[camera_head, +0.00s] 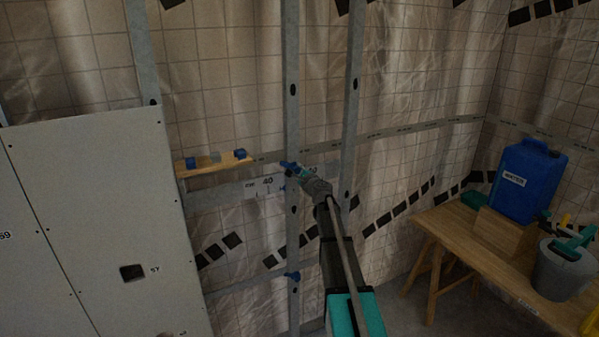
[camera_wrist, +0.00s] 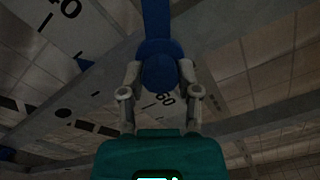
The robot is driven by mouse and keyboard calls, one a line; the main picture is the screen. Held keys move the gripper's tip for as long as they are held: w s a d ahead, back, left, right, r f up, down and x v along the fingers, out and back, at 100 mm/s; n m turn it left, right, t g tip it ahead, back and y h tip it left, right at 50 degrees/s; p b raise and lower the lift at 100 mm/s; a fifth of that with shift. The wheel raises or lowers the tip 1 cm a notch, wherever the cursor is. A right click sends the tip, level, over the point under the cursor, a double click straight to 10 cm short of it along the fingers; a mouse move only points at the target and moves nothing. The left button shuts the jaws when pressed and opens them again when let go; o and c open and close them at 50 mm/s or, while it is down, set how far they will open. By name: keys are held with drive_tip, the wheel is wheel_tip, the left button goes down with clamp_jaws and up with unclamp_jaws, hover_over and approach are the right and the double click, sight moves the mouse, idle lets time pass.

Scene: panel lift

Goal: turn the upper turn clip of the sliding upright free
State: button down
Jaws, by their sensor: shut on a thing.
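The sliding upright (camera_head: 292,120) is a grey metal stud standing against the foil-lined wall. The upper turn clip (camera_head: 288,166) is blue and sits on it at the height of the number scale. My gripper (camera_head: 303,173) reaches it from the right. In the wrist view, the two fingers of my gripper (camera_wrist: 160,82) are closed on either side of the clip's round blue knob (camera_wrist: 159,71); its blue bar (camera_wrist: 155,18) points up in the picture. A lower blue clip (camera_head: 292,276) sits further down the upright. The clip's seat behind the knob is hidden.
A scale strip (camera_head: 262,186) runs behind the upright, under a wooden ledge (camera_head: 215,164) with blue blocks. A white panel (camera_head: 100,210) covers the left wall. Another stud (camera_head: 353,100) stands right. A workbench (camera_head: 470,250) holds a blue water canister (camera_head: 527,180) and a bucket (camera_head: 566,270).

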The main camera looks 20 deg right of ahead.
drive_tip(key=shift+c, duration=1.6)
unclamp_jaws()
drive_tip(key=shift+s, duration=0.15)
drive_tip(key=s, duration=1.1)
drive_tip(key=shift+s+d, duration=0.25)
drive_tip(key=shift+s, duration=0.15)
drive_tip(key=shift+a, duration=0.1)
